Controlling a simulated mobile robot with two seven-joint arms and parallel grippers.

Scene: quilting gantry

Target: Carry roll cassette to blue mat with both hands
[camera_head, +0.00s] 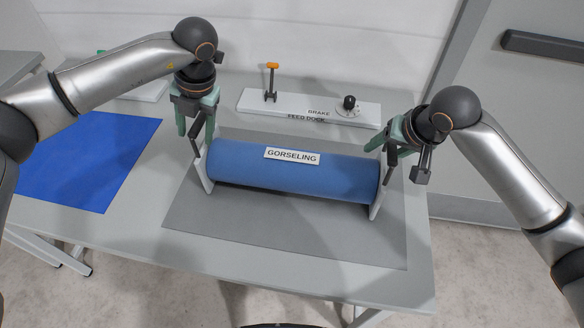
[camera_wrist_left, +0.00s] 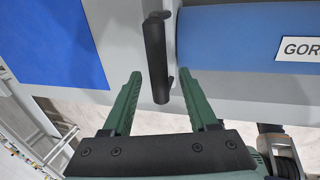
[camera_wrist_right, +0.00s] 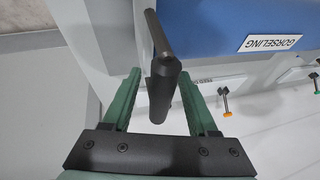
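The roll cassette (camera_head: 290,177) is a blue roll labelled GORSELING with pale end plates. It lies on a grey mat on the table. The blue mat (camera_head: 85,160) lies flat and bare at the table's left; it also shows in the left wrist view (camera_wrist_left: 52,40). My left gripper (camera_head: 193,138) is open at the cassette's left end, its fingers either side of a black handle (camera_wrist_left: 155,58). My right gripper (camera_head: 381,153) is open at the right end, its fingers either side of another black handle (camera_wrist_right: 163,92). I cannot tell whether any finger touches a handle.
A white feed dock panel (camera_head: 325,108) with an orange-topped lever (camera_head: 271,80) and a black brake knob (camera_head: 349,102) stands behind the cassette. The grey mat (camera_head: 300,238) has free room in front. The table's front and right edges are near the cassette.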

